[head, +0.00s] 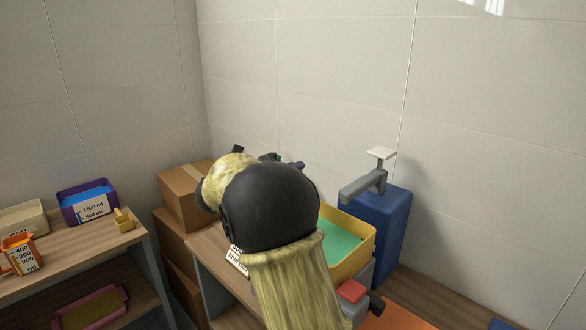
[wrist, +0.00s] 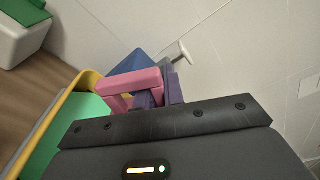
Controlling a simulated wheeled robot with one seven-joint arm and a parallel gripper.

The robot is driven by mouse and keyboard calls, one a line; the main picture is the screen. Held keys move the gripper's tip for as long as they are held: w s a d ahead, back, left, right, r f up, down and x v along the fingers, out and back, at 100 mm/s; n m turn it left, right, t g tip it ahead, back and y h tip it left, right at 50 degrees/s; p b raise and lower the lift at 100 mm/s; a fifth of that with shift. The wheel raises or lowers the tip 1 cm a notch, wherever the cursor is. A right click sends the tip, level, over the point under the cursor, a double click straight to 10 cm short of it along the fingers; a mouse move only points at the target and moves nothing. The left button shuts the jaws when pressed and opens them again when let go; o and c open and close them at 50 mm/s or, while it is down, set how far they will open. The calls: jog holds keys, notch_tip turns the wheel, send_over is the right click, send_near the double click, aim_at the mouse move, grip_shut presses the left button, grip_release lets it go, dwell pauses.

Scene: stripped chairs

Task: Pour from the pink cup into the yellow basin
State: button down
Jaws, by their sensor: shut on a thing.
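The pink cup (wrist: 128,82) shows only in part in the wrist view, as a blocky pink piece at my purple fingers. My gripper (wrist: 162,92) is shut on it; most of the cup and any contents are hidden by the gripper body. In the head view my arm hides the cup, and only a bit of purple gripper shows past it. The yellow basin (head: 368,249) stands behind and right of my arm, with a flat green surface (head: 339,243) inside. In the wrist view the basin rim (wrist: 82,80) lies left of the cup.
A blue dispenser (head: 392,232) with a grey tap stands beside the basin, close to the wall. A red block (head: 352,291) is in front of the basin. Cardboard boxes (head: 184,202) stand left. The left shelf holds a purple tub (head: 72,212), a yellow scoop (head: 124,222) and an orange cup (head: 20,250).

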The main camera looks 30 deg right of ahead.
jog(key=n+p, duration=0.1)
jog(key=f+n+p, duration=0.1)
jog(key=n, duration=0.1)
jog(key=f+n+p, duration=0.1)
jog(key=shift+w+a+f+n+h, duration=0.1)
jog(key=shift+w+f+n+h, duration=0.1)
jog(key=shift+n+h, duration=0.2)
jog(key=shift+f, duration=0.15)
dwell(0.5)
